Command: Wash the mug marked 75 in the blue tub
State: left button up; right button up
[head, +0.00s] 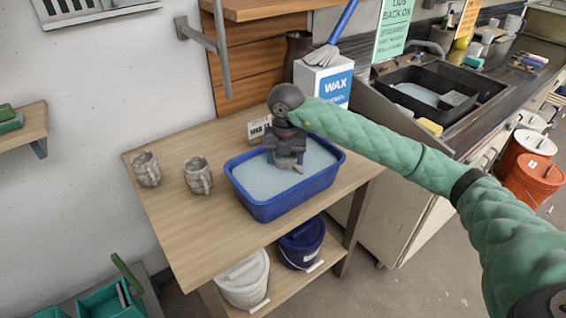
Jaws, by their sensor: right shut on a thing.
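The blue tub (258,208) stands on the wooden table and is filled with pale, cloudy liquid. My right gripper (287,164) points down into the tub, its fingertips at or in the liquid near the back middle. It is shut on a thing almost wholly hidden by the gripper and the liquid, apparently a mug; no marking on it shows. Two grey patterned mugs stand upright on the table left of the tub, one farther left (147,170) and one nearer the tub (198,177). I cannot read any number on them. My left gripper is out of view.
A small sign (259,130) stands behind the tub, near a white wax box (323,84) and a dark vase (297,52). Lidded buckets sit on the shelf below. A black sink (437,92) is at right. The table's front left (190,240) is clear.

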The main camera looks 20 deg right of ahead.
jog(key=shift+a, duration=0.2)
jog(key=shift+a, duration=1)
jog(key=shift+d, duration=0.15)
jog(key=shift+d+b, duration=0.5)
jog(key=shift+d, duration=0.55)
jog(key=shift+a, duration=0.1)
jog(key=shift+a, duration=1.1)
